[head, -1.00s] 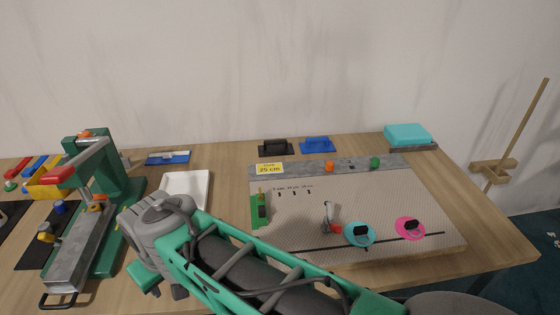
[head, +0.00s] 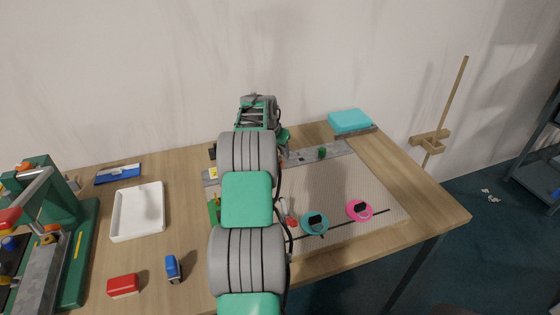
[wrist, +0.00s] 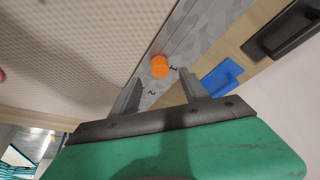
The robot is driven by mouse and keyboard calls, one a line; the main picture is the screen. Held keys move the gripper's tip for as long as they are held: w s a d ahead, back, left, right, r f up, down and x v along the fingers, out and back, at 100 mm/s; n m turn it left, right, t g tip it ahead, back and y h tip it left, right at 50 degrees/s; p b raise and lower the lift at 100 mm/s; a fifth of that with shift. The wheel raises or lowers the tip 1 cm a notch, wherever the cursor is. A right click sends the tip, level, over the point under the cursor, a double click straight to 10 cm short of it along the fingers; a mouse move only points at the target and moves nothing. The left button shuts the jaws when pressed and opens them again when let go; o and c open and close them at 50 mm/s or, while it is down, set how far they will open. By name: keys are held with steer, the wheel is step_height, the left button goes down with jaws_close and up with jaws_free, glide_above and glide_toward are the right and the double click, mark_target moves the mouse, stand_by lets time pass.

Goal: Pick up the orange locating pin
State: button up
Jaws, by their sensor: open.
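The orange locating pin (wrist: 160,66) shows in the wrist view as a short round peg on the grey strip (wrist: 205,35). My gripper (wrist: 160,78) is open, with one finger on each side of the pin's line. The pin is just ahead of the gap between the fingertips, and I see no contact; the height between them is hard to tell. In the head view my arm reaches over the board towards the back and hides the pin and the fingers. The grey strip (head: 338,151) shows there to the right of my arm.
A green pin (head: 322,153) stands on the strip. Behind the strip lie a blue handled block (wrist: 222,78) and a black one (wrist: 285,35). A teal disc (head: 314,229) and a pink disc (head: 366,214) lie on the board. A teal box (head: 349,120) is at the back right.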

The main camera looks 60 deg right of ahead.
mark_target(280, 158)
steer(key=p+x, duration=0.1)
steer(key=x, duration=0.3)
steer(key=shift+d+f+p, duration=0.1)
steer(key=shift+f+p, duration=0.2)
steer(key=shift+f, duration=0.1)
jaws_close()
